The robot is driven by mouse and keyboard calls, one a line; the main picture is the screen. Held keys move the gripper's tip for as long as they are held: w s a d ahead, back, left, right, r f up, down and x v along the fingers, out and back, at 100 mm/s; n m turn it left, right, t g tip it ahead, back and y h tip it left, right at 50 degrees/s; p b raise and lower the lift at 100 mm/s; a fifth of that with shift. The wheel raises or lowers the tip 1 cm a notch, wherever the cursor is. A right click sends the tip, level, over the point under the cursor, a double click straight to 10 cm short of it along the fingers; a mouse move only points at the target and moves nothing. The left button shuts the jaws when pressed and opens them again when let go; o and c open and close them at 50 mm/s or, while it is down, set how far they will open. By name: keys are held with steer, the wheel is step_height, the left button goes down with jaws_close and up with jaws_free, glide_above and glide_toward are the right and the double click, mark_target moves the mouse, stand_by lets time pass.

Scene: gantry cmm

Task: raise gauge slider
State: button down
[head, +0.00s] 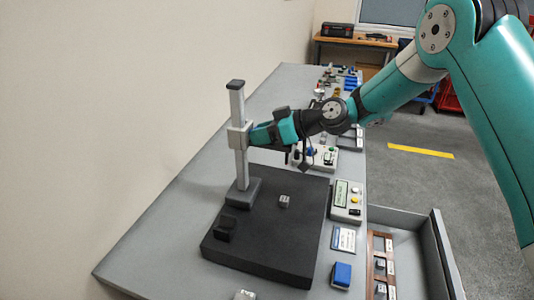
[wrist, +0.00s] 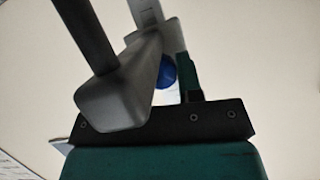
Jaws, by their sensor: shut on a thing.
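The height gauge has an upright grey column (head: 238,108) with a dark cap, standing on a dark grey foot (head: 243,193). The gauge slider (head: 236,138) is a light grey block around the column, in its middle part and well above the foot. My gripper (head: 256,134) reaches in from the right at slider height and is shut on the slider. In the wrist view a grey block (wrist: 120,88), which looks like part of the slider, lies in front of my gripper's dark palm. A blue round part (wrist: 166,72) shows beside it. The exact finger contact is partly hidden.
The gauge stands on a black plate (head: 270,240) with a small grey block (head: 284,201) and a black block (head: 224,229). A control box (head: 347,202) and a blue block (head: 341,275) lie to the right. An open drawer (head: 440,250) juts out right. Air above the slider is clear.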

steer(key=shift+s+a+r, duration=0.15)
steer(key=shift+s+r, duration=0.1)
steer(key=shift+r, duration=0.4)
steer(key=c, duration=0.8)
jaws_free()
steer(key=shift+s+a, duration=0.1)
steer(key=shift+d+r, duration=0.1)
steer(key=shift+d, duration=0.2)
steer(key=b+v, duration=0.5)
steer(key=v, duration=1.2)
steer(key=shift+b, duration=0.4)
